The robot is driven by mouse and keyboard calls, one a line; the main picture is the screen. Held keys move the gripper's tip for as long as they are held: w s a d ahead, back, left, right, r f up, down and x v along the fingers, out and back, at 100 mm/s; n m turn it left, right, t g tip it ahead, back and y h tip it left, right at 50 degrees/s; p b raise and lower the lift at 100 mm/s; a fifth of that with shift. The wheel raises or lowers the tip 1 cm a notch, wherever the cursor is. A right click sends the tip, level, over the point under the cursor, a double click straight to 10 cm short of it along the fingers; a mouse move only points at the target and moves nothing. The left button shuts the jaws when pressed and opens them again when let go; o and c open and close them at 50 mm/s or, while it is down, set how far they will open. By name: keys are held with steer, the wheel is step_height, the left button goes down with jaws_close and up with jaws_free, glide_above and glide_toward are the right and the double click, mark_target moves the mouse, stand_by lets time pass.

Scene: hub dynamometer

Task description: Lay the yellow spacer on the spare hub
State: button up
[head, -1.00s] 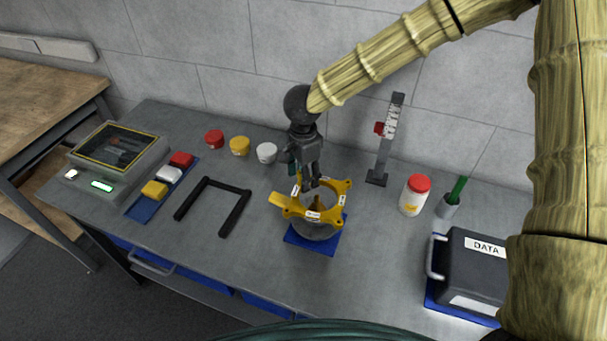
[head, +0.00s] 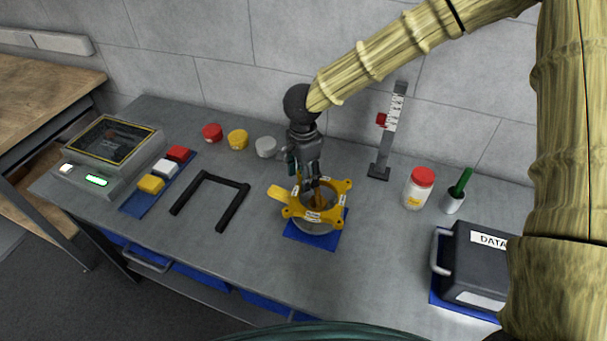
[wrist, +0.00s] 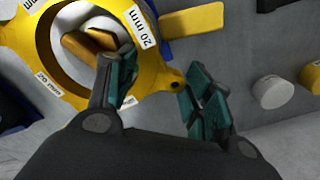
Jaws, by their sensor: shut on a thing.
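The yellow spacer (head: 296,211) is a ring with lugs, a side tab and white labels. It is level over the spare hub (head: 316,228), a grey round part on a blue mat (head: 331,240). Whether the ring touches the hub or hangs just above it I cannot tell. My gripper (head: 314,184) is shut on the ring's far side. In the wrist view my gripper (wrist: 156,80) has one finger inside the opening of the spacer (wrist: 20,36) and one outside. A brown-orange piece (wrist: 92,45) shows inside the ring. Much of the hub is hidden under the spacer.
A black U-shaped frame (head: 233,208) lies left of the hub. Small red (head: 212,133), yellow (head: 237,140) and white (head: 265,147) pots stand behind. A scale post (head: 385,150), red-lidded jar (head: 419,189) and dark DATA case (head: 480,262) stand to the right.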

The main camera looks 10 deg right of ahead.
steer(key=shift+f+b, duration=1.55)
steer(key=shift+b, duration=0.15)
steer(key=shift+p, duration=0.3)
steer(key=shift+f, duration=0.4)
steer(key=o, duration=1.5)
steer(key=shift+f, duration=0.1)
steer(key=shift+s, duration=0.1)
